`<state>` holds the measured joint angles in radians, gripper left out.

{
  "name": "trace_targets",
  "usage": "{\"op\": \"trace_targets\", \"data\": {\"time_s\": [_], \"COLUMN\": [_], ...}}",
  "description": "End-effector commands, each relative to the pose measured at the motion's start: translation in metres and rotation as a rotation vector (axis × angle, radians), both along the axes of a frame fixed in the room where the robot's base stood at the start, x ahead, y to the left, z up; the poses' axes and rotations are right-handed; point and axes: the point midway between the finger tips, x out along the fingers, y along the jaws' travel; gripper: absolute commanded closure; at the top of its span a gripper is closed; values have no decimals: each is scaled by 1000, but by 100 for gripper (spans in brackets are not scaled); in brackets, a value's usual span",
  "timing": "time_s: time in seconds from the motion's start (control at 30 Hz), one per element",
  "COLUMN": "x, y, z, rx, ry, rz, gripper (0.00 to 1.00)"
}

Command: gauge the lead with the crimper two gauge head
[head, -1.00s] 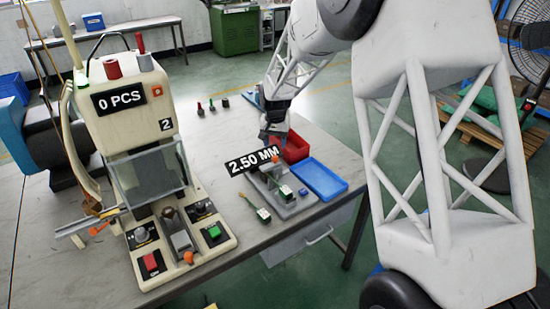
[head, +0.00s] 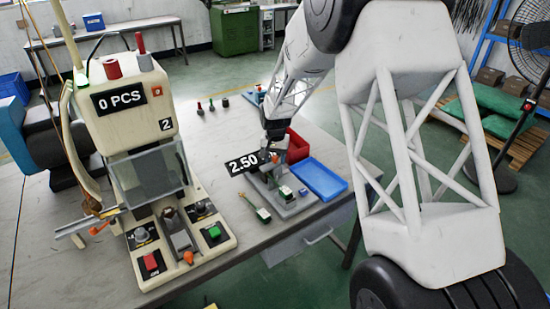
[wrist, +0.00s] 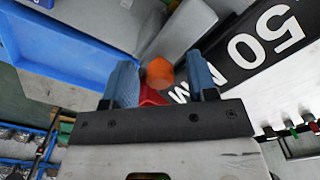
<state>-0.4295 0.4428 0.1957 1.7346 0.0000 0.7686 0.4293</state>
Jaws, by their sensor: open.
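The gauge stand (head: 292,208) is a grey block on the table to the right of crimper two (head: 130,115), with a "2.50 MM" readout label (head: 243,164) beside it. An orange knob (head: 275,158) tops the gauge; it also shows in the wrist view (wrist: 160,73). My gripper (head: 275,147) is directly over the gauge, partly covering it and the label. In the wrist view its blue fingers (wrist: 162,82) are open, one on each side of the knob; contact cannot be told. A small green-and-white piece (head: 262,214), perhaps a lead, lies left of the stand.
A blue tray (head: 320,180) and a red bin (head: 298,147) sit close right of and behind the gauge. Crimper two reads "0 PCS". Several small coloured pieces (head: 212,105) stand at the back. The table between crimper and gauge is mostly clear.

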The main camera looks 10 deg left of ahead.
Motion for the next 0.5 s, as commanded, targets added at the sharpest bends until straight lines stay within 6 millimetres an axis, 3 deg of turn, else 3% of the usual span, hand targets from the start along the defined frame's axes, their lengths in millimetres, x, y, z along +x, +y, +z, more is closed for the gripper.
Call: {"op": "trace_targets", "data": {"time_s": [0.07, 0.4, 0.5], "x": [0, 0, 0], "y": [0, 0, 0], "z": [0, 0, 0], "rx": [0, 0, 0], "ry": [0, 0, 0], "rz": [0, 0, 0], "gripper": [48, 100, 100]}}
